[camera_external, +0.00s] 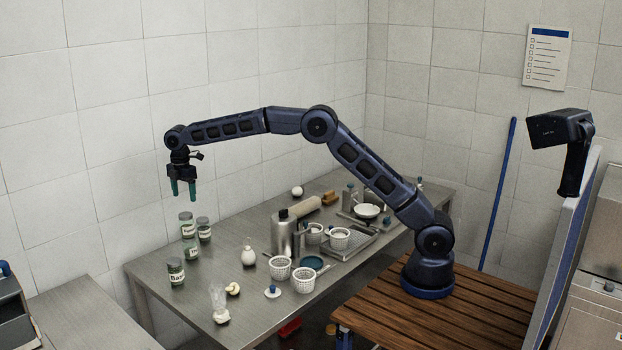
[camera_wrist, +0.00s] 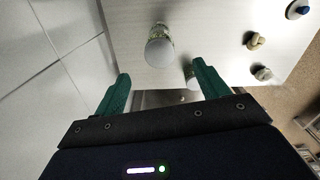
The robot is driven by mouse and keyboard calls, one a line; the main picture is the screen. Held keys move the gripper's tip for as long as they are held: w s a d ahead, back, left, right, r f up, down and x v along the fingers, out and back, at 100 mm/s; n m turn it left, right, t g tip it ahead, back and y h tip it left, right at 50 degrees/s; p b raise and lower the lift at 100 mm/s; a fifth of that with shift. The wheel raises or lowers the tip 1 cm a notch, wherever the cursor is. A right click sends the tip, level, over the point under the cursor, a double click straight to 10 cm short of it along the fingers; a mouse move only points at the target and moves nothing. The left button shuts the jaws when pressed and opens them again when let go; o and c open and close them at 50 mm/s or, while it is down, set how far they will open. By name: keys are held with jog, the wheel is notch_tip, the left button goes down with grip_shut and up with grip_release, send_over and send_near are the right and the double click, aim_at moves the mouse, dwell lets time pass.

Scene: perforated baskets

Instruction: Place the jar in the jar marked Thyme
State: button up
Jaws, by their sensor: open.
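My gripper (camera_external: 183,196) hangs open with its green fingers pointing down, above the far left end of the steel table and above the jars. The nearest label seems to read "Basil"; I cannot surely read Thyme on any. In the wrist view, one jar (camera_wrist: 160,48) shows beyond my open fingers (camera_wrist: 162,72). Another jar is partly hidden behind the right finger.
A clear glass item (camera_external: 218,298) stands near the front edge. The tiled wall is close behind the jars.

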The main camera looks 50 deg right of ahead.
jog(key=s+d+r+m+t, duration=0.1)
jog(key=s+d+r+m, duration=0.1)
jog(key=s+d+r, duration=0.4)
jog(key=s+d+r+m, duration=0.25)
jog(key=d+r, duration=0.45)
jog(key=d, duration=0.4)
jog(key=s+d+r+m+t, duration=0.1)
jog(key=s+d+r+m, duration=0.2)
jog(key=s+d, duration=0.35)
jog(key=s+d+r+m, duration=0.2)
jog(key=s+d+r, duration=0.1)
jog(key=s+d, duration=0.35)
jog(key=s+d+f+m+t, duration=0.1)
jog(key=s+d+m, duration=0.1)
jog(key=s+d, duration=0.4)
jog(key=s+d+f+m, duration=0.1)
jog(key=s+d+m, duration=0.3)
jog(key=s, duration=0.5)
jog(key=s+d+f+m, duration=0.2)
jog(key=s+d+f, duration=0.1)
jog(key=s, duration=0.5)
jog(key=s+d+f+m+t, duration=0.1)
jog(key=s+d+f+m, duration=0.1)
jog(key=s+d+f, duration=0.2)
jog(key=s+f, duration=0.2)
jog(key=s, duration=0.2)
jog(key=shift+s+t, duration=0.3)
jog(key=shift+s, duration=0.05)
